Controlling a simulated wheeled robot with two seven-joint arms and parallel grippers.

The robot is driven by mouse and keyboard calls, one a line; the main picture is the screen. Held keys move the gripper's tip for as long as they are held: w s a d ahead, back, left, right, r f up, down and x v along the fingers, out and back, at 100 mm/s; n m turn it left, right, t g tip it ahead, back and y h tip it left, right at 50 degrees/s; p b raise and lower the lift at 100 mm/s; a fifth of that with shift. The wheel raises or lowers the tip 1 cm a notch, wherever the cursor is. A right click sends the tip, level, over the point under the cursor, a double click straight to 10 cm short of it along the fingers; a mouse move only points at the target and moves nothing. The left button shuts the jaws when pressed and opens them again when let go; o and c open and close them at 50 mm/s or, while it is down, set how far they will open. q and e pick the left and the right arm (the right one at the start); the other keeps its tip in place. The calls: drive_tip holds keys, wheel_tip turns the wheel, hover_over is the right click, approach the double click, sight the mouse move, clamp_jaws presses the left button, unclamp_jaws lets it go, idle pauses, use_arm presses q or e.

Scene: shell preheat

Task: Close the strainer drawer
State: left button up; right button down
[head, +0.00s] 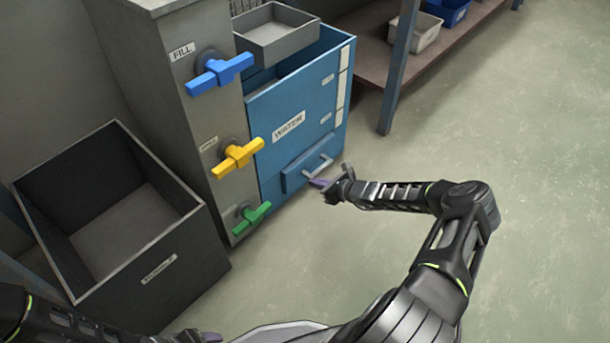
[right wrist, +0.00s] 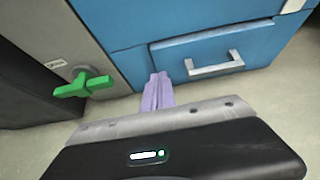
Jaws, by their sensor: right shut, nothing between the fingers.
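The strainer drawer (head: 295,180) is a blue front with a pale bar handle (head: 318,167), low on the blue tank marked WATER (head: 268,122). It appears to stand slightly out from the tank face. In the right wrist view the drawer (right wrist: 190,48) and its handle (right wrist: 215,69) show at the top. My right gripper (head: 319,183) is in front of the drawer, close to the handle. Its purple fingers (right wrist: 158,88) are shut and empty, just left of the handle in the wrist view. My left gripper (head: 208,337) only partly shows at the bottom edge.
A grey cabinet left of the tank carries a blue valve handle (head: 220,73), a yellow one (head: 238,157) and a green one (head: 252,216). A dark open bin (head: 150,277) stands at the left. A shelf post (head: 398,75) rises behind. The floor at right is clear.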

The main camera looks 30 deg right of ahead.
use_arm(q)
drive_tip(key=shift+s+r+p, duration=0.15)
drive_tip(key=shift+r+p, duration=0.2)
drive_tip(key=shift+r, duration=0.45)
use_arm(e)
drive_tip(key=v, duration=0.3)
drive_tip(key=shift+s, duration=0.15)
